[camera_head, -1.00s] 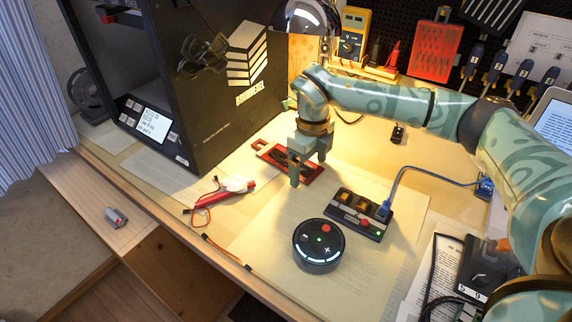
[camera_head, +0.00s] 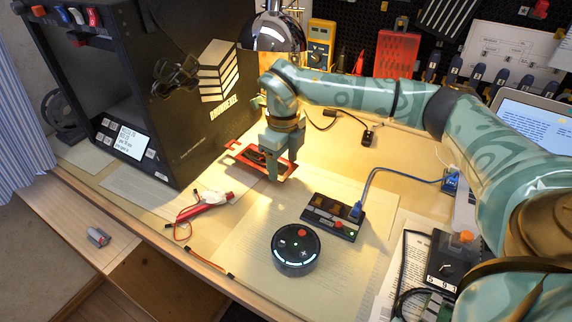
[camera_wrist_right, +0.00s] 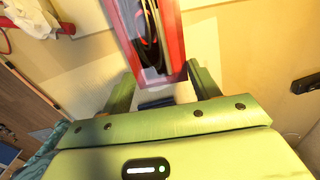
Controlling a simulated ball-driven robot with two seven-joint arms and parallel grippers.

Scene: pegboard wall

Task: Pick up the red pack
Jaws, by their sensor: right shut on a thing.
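The flat red pack (camera_head: 234,147) has a red border and a dark inside. It sits at my right gripper (camera_head: 272,172), beside the black printer. In the right wrist view the red pack (camera_wrist_right: 174,38) reaches in between my two fingers (camera_wrist_right: 163,88), with a dark coil in its middle. My right gripper is shut on it. In the head view the fingers hide part of it. I cannot tell how far it is above the bench. My left gripper is not in view.
A red and white item with wires (camera_head: 203,204) lies to the left. A round black dial (camera_head: 296,250) and a button box (camera_head: 334,217) with a blue cable stand in front. The black printer (camera_head: 200,125) is close behind on the left. A lamp (camera_head: 272,32) hangs behind.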

